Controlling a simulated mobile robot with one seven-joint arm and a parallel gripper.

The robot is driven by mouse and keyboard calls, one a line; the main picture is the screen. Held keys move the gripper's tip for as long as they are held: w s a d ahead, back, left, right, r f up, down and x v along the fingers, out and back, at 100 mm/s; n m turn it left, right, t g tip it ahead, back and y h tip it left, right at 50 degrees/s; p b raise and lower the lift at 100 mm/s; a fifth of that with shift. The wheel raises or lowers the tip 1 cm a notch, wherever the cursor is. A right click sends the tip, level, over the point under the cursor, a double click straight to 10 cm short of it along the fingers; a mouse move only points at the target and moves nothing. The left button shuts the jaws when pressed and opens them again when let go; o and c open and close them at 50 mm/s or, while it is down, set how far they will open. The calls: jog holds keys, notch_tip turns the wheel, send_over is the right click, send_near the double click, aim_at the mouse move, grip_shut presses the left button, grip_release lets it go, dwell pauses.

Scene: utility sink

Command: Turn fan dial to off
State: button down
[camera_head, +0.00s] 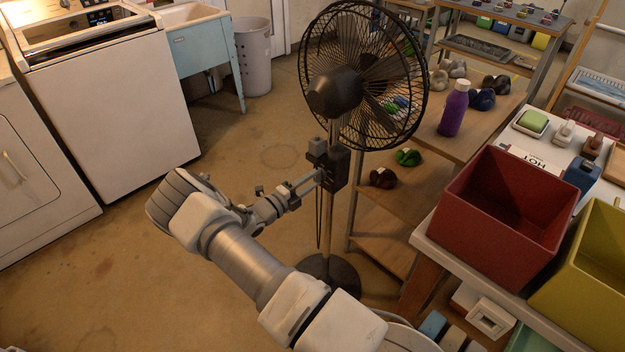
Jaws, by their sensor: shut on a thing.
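A black pedestal fan (363,75) with a round wire cage stands in the middle of the view. Its dark control box (339,166) sits on the pole below the cage. My arm reaches up from the bottom of the view, and my gripper (319,178) meets the left side of this box. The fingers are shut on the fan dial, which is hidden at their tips. The dial's setting cannot be read. The fan's round black base (330,282) stands on the floor, partly behind my arm.
A wooden shelf (390,235) with a purple bottle (454,108) stands right of the fan. A red bin (497,217) and a yellow bin (590,285) are at the right. A washer (105,95) and sink (188,20) are at the left. The floor between is clear.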

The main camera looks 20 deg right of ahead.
jog(key=shift+c, duration=2.1)
grip_release()
jog(key=v, duration=1.7)
jog(key=shift+a+p, duration=0.2)
jog(key=shift+p, duration=0.1)
jog(key=shift+s+r, duration=0.1)
jog(key=shift+r, duration=0.05)
